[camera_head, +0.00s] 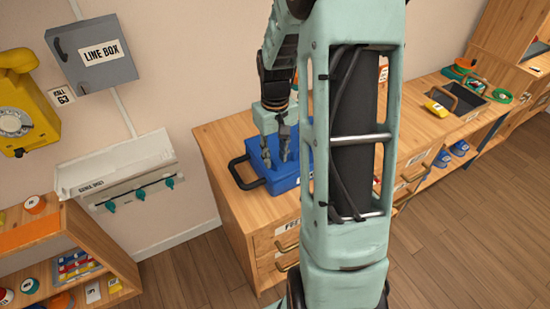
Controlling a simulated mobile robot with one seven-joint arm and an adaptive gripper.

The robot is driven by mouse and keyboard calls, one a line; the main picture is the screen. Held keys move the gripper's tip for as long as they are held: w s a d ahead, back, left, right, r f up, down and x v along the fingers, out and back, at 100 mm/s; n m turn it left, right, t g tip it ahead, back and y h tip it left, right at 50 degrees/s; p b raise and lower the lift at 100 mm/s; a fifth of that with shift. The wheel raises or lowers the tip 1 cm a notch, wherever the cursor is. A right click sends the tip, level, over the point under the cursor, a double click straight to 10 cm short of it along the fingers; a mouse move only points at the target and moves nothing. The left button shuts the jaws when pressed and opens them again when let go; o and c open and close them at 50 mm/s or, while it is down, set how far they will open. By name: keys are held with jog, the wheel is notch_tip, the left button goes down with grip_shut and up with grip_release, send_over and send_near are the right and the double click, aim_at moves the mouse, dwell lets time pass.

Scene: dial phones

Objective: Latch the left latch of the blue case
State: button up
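The blue case (283,178) lies on the wooden cabinet top, with its black handle (240,172) toward the left. My gripper (276,160) points down over the case, close to its upper face and near the handle side. Two dark fingers show with a gap between them, and nothing is visible in the gap. I cannot tell whether a fingertip touches the case. The latches cannot be made out at this size. My own arm link covers the right part of the case.
A wooden cabinet (215,140) with drawers carries the case. On the wall at left are a grey line box (92,55), a yellow dial phone (22,110) and a white shelf unit (120,165) with teal knobs. A yellow object (436,108) lies on the counter at right.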

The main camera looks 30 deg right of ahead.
jog(key=shift+f, duration=0.7)
grip_shut()
